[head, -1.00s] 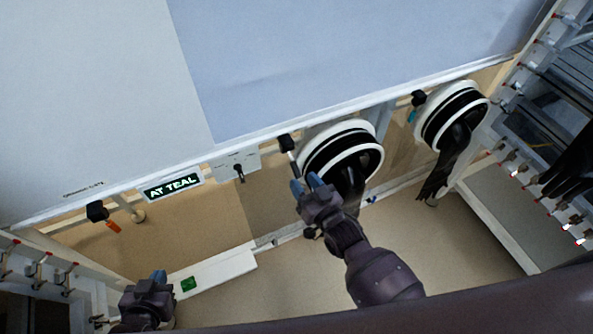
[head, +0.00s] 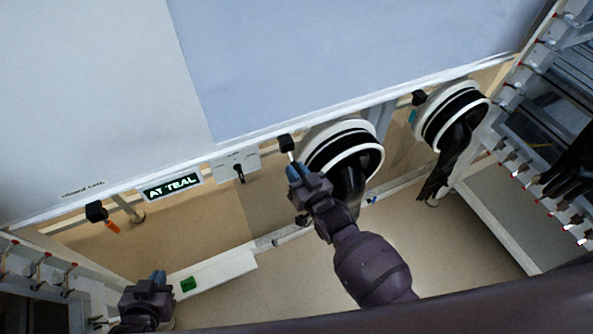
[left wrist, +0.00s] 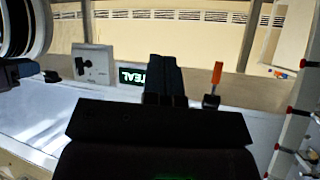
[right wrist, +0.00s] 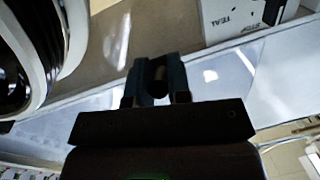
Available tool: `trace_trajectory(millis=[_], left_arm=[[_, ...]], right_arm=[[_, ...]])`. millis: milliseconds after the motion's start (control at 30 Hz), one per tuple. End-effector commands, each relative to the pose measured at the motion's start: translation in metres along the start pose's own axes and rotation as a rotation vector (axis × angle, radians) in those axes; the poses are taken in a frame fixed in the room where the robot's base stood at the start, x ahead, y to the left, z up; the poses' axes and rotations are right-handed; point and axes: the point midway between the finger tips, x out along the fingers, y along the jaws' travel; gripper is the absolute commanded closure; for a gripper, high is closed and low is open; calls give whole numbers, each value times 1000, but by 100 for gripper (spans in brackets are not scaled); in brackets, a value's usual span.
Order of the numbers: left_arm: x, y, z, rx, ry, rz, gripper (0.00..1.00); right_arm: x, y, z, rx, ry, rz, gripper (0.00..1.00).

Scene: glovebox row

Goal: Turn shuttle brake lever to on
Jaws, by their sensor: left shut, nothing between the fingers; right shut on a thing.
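A lever with a black mount (head: 286,142) and a pale shaft hangs from the panel's front edge, left of the middle glove port. No label shows whether it is the shuttle brake lever. My right gripper (head: 294,173) is shut on its lower end. In the right wrist view a dark round end (right wrist: 158,82) sits between the fingers (right wrist: 155,72). The fingers hide most of the shaft. My left gripper (head: 157,278) is shut and empty at the lower left, apart from everything. Its closed fingers also show in the left wrist view (left wrist: 165,68).
A white box (head: 225,163) with a small black switch (head: 239,173) and an "AT TEAL" display (head: 172,187) are left of the lever. An orange lever (head: 112,227) is further left, a teal one (head: 412,116) right. Glove ports (head: 340,145) (head: 452,112) with black gloves crowd the right side.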

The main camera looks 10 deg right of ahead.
Motion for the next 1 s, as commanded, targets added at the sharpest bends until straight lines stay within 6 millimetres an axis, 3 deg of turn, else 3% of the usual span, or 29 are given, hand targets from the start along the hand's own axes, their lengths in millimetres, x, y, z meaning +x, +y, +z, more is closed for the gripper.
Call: trace_trajectory(millis=[467,700,1000], left_arm=[[4,1,16,0,-17,1,100],[17,5,50,2,-58,6,100],[40,13,62,11,-64,23,100]], right_arm=[[1,1,6,-2,35,-6,100],[4,3,19,-10,138,-23,100],[13,6,31,-27,324,-55,100]])
